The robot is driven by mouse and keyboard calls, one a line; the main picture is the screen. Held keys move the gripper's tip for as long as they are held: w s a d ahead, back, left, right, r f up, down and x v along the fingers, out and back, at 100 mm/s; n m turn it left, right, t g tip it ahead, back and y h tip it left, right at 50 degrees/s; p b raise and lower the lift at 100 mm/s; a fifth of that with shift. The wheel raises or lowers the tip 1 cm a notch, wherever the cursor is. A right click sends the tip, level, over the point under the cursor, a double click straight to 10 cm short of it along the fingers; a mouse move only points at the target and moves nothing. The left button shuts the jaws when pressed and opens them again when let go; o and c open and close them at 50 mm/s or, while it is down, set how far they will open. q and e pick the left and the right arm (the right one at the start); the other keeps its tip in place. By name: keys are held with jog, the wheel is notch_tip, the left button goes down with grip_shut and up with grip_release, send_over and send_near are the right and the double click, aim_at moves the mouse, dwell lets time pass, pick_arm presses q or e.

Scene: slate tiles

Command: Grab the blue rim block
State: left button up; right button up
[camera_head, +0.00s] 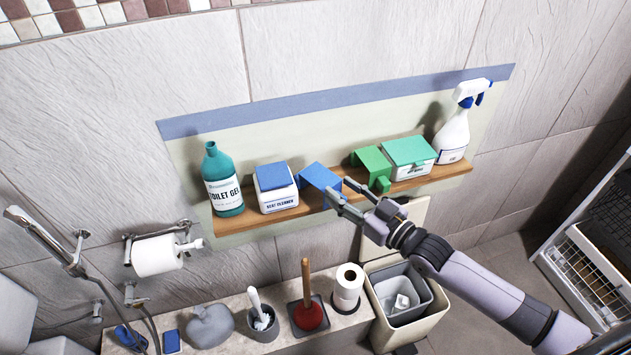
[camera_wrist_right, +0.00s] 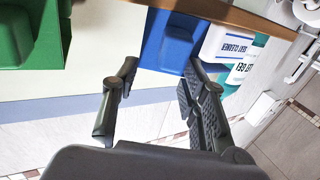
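The blue rim block (camera_head: 318,177) sits on the wooden shelf, between a white box with a blue lid and a green block. It also shows in the right wrist view (camera_wrist_right: 167,40), at the top middle, beyond the fingers. My right gripper (camera_head: 339,187) is open, with its fingertips at the block's right front side. In the wrist view the open fingers (camera_wrist_right: 158,70) lie either side of the block's lower part, with nothing gripped between them. I cannot tell whether a finger touches the block. My left gripper is in neither view.
The shelf (camera_head: 240,222) also holds a teal bottle (camera_head: 223,182), the seat cleaner box (camera_head: 277,196), a green block (camera_head: 372,163), a green-lidded box (camera_head: 409,160) and a spray bottle (camera_head: 455,130). Below stand a plunger (camera_head: 308,314), a paper roll (camera_head: 348,286) and a bin (camera_head: 438,309).

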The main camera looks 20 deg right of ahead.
aim_at(321, 177)
jog(key=shift+a+p+x, duration=0.25)
jog(key=shift+p+x, duration=0.5)
jog(key=shift+x, duration=2.8)
jog(key=shift+s+r, duration=0.15)
jog(key=shift+s, duration=0.05)
jog(key=c, duration=0.9)
grip_shut()
jog(key=shift+s, duration=0.1)
